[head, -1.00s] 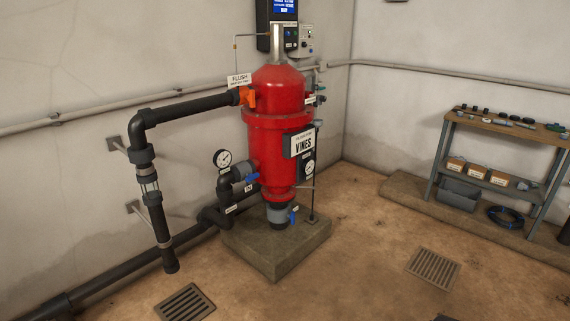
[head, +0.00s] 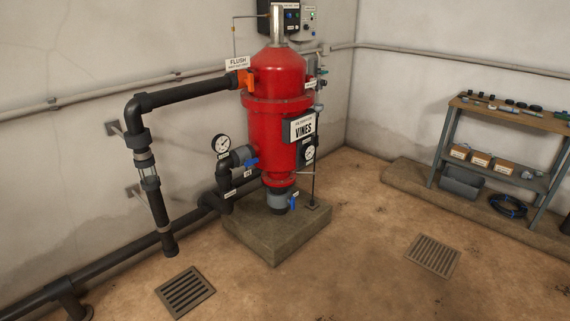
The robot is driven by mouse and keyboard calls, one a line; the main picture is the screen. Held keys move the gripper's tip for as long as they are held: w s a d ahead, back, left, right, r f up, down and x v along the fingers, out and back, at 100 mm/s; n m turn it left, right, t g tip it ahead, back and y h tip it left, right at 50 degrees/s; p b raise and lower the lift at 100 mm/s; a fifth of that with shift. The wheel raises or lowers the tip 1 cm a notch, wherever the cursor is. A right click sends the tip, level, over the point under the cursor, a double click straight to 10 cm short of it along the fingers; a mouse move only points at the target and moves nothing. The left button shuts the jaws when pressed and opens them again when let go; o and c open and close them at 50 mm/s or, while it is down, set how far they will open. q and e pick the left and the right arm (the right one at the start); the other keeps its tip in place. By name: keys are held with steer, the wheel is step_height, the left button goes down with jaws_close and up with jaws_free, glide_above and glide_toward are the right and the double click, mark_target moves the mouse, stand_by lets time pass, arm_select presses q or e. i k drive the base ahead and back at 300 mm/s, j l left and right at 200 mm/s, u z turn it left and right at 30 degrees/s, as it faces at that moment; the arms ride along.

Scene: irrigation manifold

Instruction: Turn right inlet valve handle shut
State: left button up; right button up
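In the head view a red filter tank (head: 277,125) stands upright on a concrete plinth (head: 262,237). A blue valve handle (head: 251,163) sits on a grey valve (head: 242,154) at the tank's lower left, by a small tag. A second blue handle (head: 292,203) is on the grey valve (head: 279,202) under the tank. An orange handle (head: 247,80) is at the flush outlet, upper left. The tags are too small to read, so I cannot tell which handle is the right inlet valve. Neither of my grippers is in view.
A black pipe (head: 190,95) runs left from the tank and bends down. Two floor drains (head: 186,291) (head: 433,255) lie in front. A workbench (head: 510,112) with small parts stands at the right on a low ledge. The floor between is clear.

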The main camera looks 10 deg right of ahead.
mark_target(251, 162)
steer(key=i+u, duration=0.2)
steer(key=u, duration=0.2)
steer(key=i+l+u, duration=0.15)
steer(key=u, duration=0.25)
